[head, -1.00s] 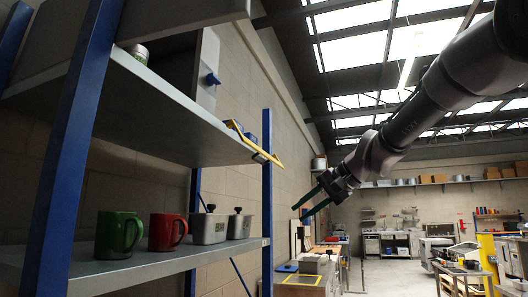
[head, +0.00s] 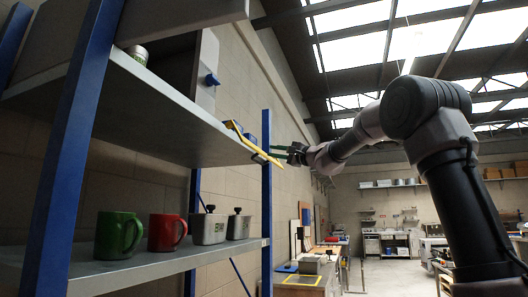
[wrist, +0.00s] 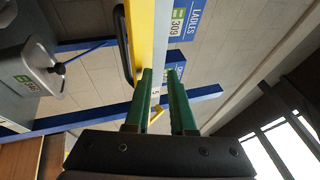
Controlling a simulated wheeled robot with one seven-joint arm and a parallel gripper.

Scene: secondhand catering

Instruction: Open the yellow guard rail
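The yellow guard rail (head: 256,148) runs along the end of the upper shelf (head: 180,108), with a small dark handle (head: 259,158) on it. In the wrist view the rail (wrist: 144,42) is a yellow bar ahead, and the black handle (wrist: 120,46) curves out from its left side. My gripper (head: 281,151) is just right of the rail's near end in the head view.
Blue posts (head: 267,205) frame the shelves. The lower shelf (head: 140,268) holds a green mug (head: 117,236), a red mug (head: 165,233) and metal containers (head: 209,229). A blue ladles label (wrist: 183,20) shows in the wrist view. Open floor lies at right.

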